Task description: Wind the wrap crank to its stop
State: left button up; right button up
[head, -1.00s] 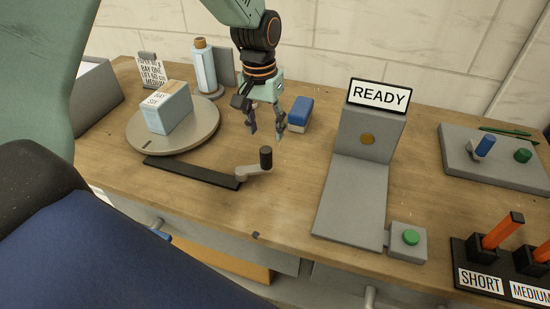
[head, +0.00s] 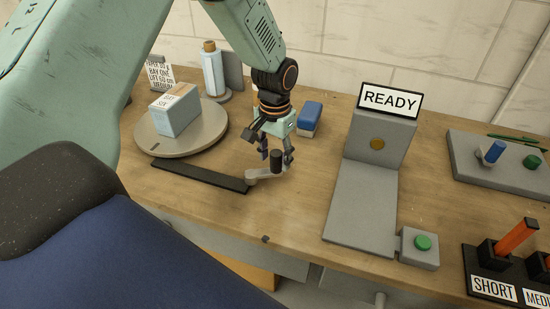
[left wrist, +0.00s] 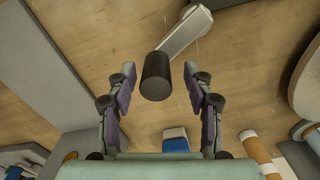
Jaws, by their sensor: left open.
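The wrap crank has a light grey arm (head: 262,176) and an upright black knob (head: 277,159). It sits at the near right end of a black bar (head: 205,177) that leads to the round turntable (head: 150,142). A pale blue box (head: 175,114) with a label stands on the turntable. My left gripper (head: 276,156) is open, pointing down over the knob. In the left wrist view the knob (left wrist: 156,76) lies between the parted fingers (left wrist: 158,78), with a gap on both sides. The crank arm (left wrist: 187,33) runs to the upper right there. My right gripper is not in view.
A blue and white block (head: 310,118) lies just behind the gripper. To the right stand a grey stand with a READY sign (head: 390,100) and a green button (head: 422,242). A bottle (head: 213,72) stands behind the turntable.

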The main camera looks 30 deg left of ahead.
pick_arm(q)
jog(key=shift+d+f, duration=0.1)
jog(key=shift+f, duration=0.15)
jog(key=shift+d, duration=0.25)
jog(key=shift+a, duration=0.25)
jog(key=shift+c, duration=1.3)
jog(key=shift+d, duration=0.1)
grip_shut()
